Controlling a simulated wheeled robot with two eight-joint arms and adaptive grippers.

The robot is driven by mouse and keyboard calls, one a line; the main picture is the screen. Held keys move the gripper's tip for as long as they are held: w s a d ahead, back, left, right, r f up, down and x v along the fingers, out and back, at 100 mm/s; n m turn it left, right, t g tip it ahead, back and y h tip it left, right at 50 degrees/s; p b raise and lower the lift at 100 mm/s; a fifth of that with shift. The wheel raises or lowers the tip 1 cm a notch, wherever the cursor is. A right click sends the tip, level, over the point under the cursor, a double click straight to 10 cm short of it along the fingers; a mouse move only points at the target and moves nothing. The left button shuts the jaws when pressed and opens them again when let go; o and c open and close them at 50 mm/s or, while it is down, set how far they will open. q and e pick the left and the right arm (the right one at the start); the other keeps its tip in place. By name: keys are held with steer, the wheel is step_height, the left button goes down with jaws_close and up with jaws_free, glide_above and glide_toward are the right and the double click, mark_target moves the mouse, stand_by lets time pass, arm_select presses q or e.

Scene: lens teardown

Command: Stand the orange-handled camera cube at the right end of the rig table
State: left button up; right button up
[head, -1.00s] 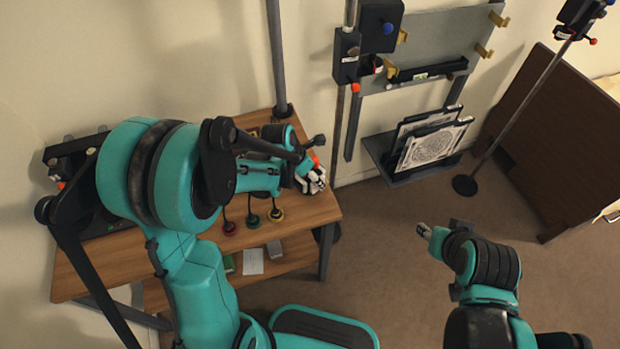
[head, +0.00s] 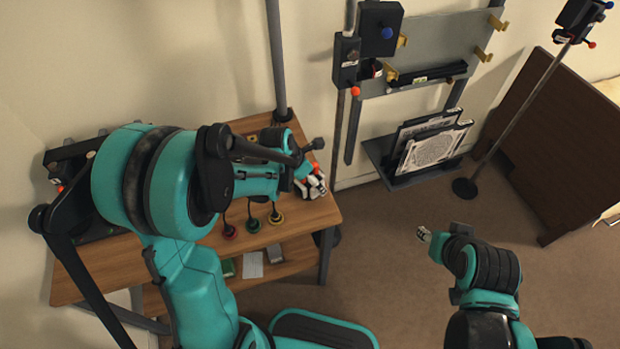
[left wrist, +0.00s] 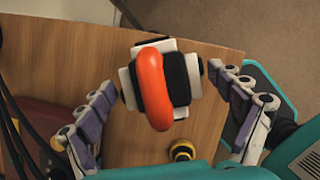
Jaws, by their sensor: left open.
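The camera cube, a black and white block with an orange handle (left wrist: 153,88), is in the left wrist view, on the wooden rig table (left wrist: 90,45). In the head view a bit of its orange handle (head: 316,168) shows by my left gripper (head: 312,185) at the table's right end; the arm hides most of the rest. In the left wrist view my left gripper (left wrist: 165,118) is open, with one finger on each side of the cube and visible gaps. My right gripper (head: 422,234) is over the floor at the right, away from the table; its jaws are too small to judge.
Red, green and yellow knobs (head: 253,225) line the table's front edge. A grey post (head: 275,60) rises behind it. To the right stand a grey board rack (head: 440,60) with framed pictures below, and a brown panel (head: 560,140).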

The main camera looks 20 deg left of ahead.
arm_select(q)
steer(key=p+v, duration=0.3)
steer(key=v, duration=0.7)
steer(key=shift+s+r+p, duration=0.1)
steer(key=shift+p, duration=0.25)
steer(key=s+r+m+t+y, duration=0.1)
steer(key=s+r+m, duration=0.3)
steer(key=m, duration=1)
steer(key=s+r+m+t+y, duration=0.1)
steer(key=s+r+m, duration=0.3)
steer(key=s+m, duration=0.5)
steer(key=m+t, duration=0.1)
steer(key=m, duration=0.5)
steer(key=shift+s+a+r+t, duration=0.2)
steer(key=shift+s+a+t, duration=0.05)
steer(key=shift+a+t, duration=0.05)
